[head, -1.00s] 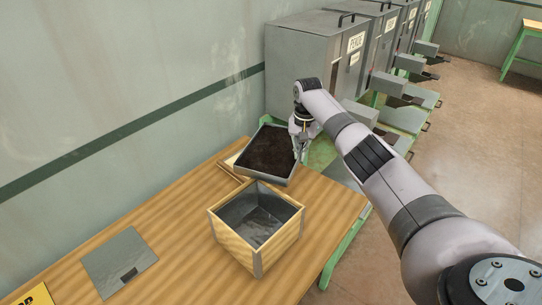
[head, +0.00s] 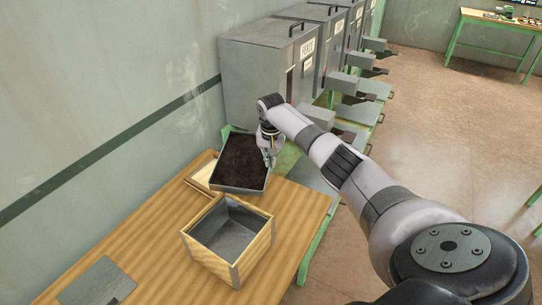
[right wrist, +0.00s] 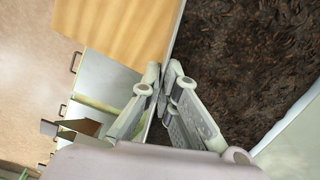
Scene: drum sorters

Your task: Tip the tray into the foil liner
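The tray (head: 240,189) is a shallow grey metal pan filled with dark brown loose material. It is at the far end of the wooden table in the head view, and its fill also covers the upper right of the right wrist view (right wrist: 240,50). My right gripper (head: 270,161) is at the tray's right rim; in the right wrist view its fingers (right wrist: 164,88) are closed on that rim. The foil liner (head: 231,235) is grey and lines an open wooden box (head: 208,263) nearer on the table; it looks empty. My left gripper is not in view.
A shallow pale wooden frame (head: 201,176) lies left of the tray. A flat grey plate (head: 97,282) lies at the table's near left. Grey sorter cabinets (head: 262,68) stand behind the tray, and the wall is on the left. Bare table (head: 150,230) lies left of the box.

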